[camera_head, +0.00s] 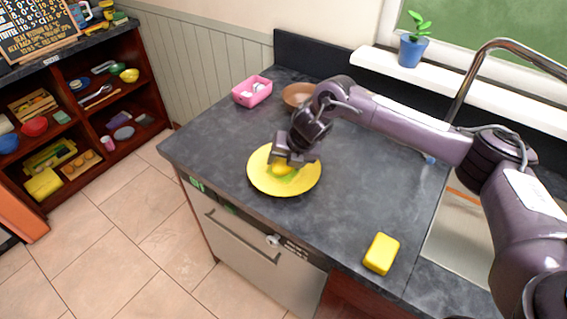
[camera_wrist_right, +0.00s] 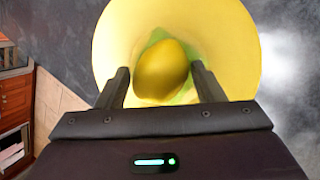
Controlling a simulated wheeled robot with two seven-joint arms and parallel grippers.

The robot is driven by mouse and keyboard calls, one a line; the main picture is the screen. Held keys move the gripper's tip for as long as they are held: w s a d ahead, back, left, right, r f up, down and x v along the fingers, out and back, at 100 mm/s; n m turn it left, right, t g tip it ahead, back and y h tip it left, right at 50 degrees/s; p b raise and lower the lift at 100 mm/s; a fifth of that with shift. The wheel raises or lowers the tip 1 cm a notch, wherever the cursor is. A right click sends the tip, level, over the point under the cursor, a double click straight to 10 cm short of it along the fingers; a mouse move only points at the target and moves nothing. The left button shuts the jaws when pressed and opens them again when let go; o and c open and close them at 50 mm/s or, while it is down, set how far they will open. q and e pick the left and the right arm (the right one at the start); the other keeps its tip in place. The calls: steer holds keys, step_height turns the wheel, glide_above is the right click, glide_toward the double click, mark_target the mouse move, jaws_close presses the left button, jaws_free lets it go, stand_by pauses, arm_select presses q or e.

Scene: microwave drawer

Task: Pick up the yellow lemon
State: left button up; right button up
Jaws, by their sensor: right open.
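The yellow lemon (camera_head: 282,169) lies on a yellow plate (camera_head: 262,183) on the dark counter, partly hidden by my right gripper in the head view. In the right wrist view the lemon (camera_wrist_right: 162,70) lies between the two fingers, over a green patch on the plate (camera_wrist_right: 240,50). My right gripper (camera_head: 286,164) is over the plate, pointing down, with its fingers on either side of the lemon. In the right wrist view the gripper (camera_wrist_right: 160,82) is open, with a gap visible on both sides of the lemon. My left gripper is not in view.
A yellow sponge-like block (camera_head: 381,254) lies near the counter's front edge. A pink container (camera_head: 252,92) and a brown bowl (camera_head: 296,95) stand at the back. The sink (camera_head: 465,235) is at the right. The counter between plate and block is clear.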

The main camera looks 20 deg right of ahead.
steer(key=c, duration=0.7)
steer(key=shift+c, duration=0.3)
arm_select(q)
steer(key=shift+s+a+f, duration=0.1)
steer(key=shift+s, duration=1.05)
arm_select(e)
steer(key=shift+r, duration=0.15)
